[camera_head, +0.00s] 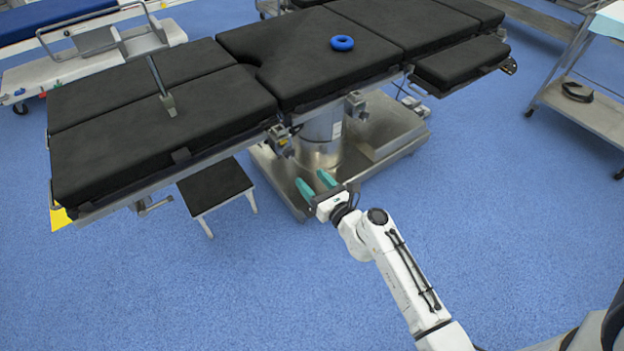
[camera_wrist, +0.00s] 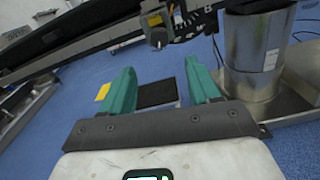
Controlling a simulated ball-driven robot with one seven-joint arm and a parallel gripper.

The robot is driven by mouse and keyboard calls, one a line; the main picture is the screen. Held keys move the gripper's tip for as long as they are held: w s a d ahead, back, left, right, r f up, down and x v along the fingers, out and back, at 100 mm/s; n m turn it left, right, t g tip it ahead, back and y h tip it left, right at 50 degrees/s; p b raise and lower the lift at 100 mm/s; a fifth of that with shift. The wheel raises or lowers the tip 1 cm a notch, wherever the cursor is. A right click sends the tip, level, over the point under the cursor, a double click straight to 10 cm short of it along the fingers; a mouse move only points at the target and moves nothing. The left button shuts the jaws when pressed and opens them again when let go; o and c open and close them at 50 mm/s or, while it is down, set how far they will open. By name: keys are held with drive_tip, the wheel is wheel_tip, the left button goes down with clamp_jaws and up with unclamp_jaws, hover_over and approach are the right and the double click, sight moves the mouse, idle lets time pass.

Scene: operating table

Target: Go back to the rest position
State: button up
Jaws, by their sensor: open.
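My gripper (camera_head: 316,186) is open and empty, with two green fingers. In the head view it is in front of the operating table's metal column, below the level of the black table top. The wrist view shows the gripper (camera_wrist: 160,90) from behind, with a clear gap between the fingers. My white arm reaches up to it from the lower right of the head view. The operating table (camera_head: 215,105) has black pads and spans the upper part of the head view. A blue ring (camera_head: 342,43) lies flat on its middle pad, well apart from the gripper.
The table's metal column (camera_head: 318,135) and wide base (camera_head: 385,140) stand just beyond the gripper. A low black-topped step stool (camera_head: 214,186) is to its left. A metal cart (camera_head: 585,105) stands at the right. The blue floor (camera_head: 230,290) in front is clear.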

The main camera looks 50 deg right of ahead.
idle(0.4)
drive_tip(key=s+a+r+n+g+y+p, duration=0.1)
drive_tip(key=s+a+n+g+y+p, duration=0.15)
drive_tip(key=a+n+y, duration=0.6)
drive_tip(key=s+a+r+n+g+y+p, duration=0.3)
drive_tip(key=a+n, duration=0.6)
drive_tip(key=n, duration=0.7)
drive_tip(key=s+d+r+n+g+h+p, duration=0.1)
drive_tip(key=s+r+n+g+h, duration=0.1)
drive_tip(key=s+n+g, duration=0.3)
drive_tip(key=s+d+r+n+g+h+p, duration=0.2)
drive_tip(key=s+n+g+h, duration=0.2)
drive_tip(key=s+n, duration=0.7)
drive_tip(key=shift+s+g+h, duration=0.35)
drive_tip(key=shift+s+g, duration=0.6)
drive_tip(key=shift+s, duration=0.3)
